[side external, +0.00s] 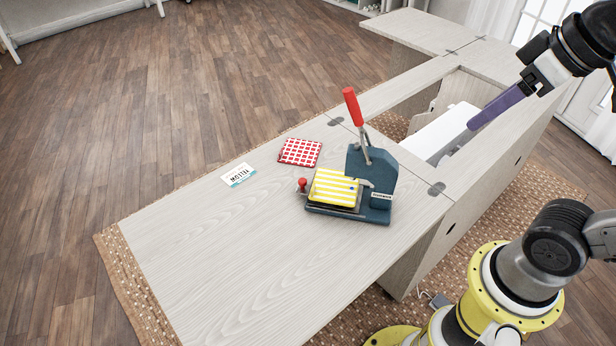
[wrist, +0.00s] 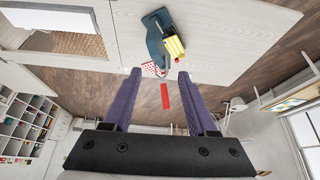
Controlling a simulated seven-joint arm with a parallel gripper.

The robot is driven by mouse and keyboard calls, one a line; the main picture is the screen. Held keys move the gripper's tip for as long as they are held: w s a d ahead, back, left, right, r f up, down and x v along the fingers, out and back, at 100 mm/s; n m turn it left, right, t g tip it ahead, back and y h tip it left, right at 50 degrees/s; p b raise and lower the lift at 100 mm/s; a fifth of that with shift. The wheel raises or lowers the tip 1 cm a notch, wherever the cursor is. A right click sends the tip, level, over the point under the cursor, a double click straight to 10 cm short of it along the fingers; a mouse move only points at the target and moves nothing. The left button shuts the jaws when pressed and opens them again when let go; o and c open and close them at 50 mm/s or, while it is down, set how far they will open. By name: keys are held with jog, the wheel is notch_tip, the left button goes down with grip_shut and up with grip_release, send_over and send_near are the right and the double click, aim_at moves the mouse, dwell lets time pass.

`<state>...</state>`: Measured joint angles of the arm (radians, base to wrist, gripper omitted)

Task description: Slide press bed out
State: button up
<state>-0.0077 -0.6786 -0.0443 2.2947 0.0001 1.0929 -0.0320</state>
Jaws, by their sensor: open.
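The press (side external: 376,180) is a dark teal machine standing on the wooden tabletop, with its red-handled lever (side external: 353,106) raised. Its low bed carries a yellow-and-white striped piece (side external: 334,186), left of the upright body. A red knob (side external: 302,183) shows at the bed's left end.
A red-checked square (side external: 300,152) and a small printed card (side external: 239,175) lie on the tabletop (side external: 220,260) left of the press. A white machine (side external: 440,132) sits in the cabinet opening below my gripper. The tabletop's near left is clear.

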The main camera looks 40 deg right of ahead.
jog(key=w+a+r+n+g, duration=0.1)
jog(key=w+r+n, duration=0.1)
jog(key=w+r, duration=0.3)
jog(key=n+g, duration=0.4)
jog(key=n, duration=0.5)
send_over(302, 180)
notch_tip(302, 180, down, 6)
notch_tip(302, 180, down, 31)
jog(key=shift+s, duration=0.1)
grip_shut()
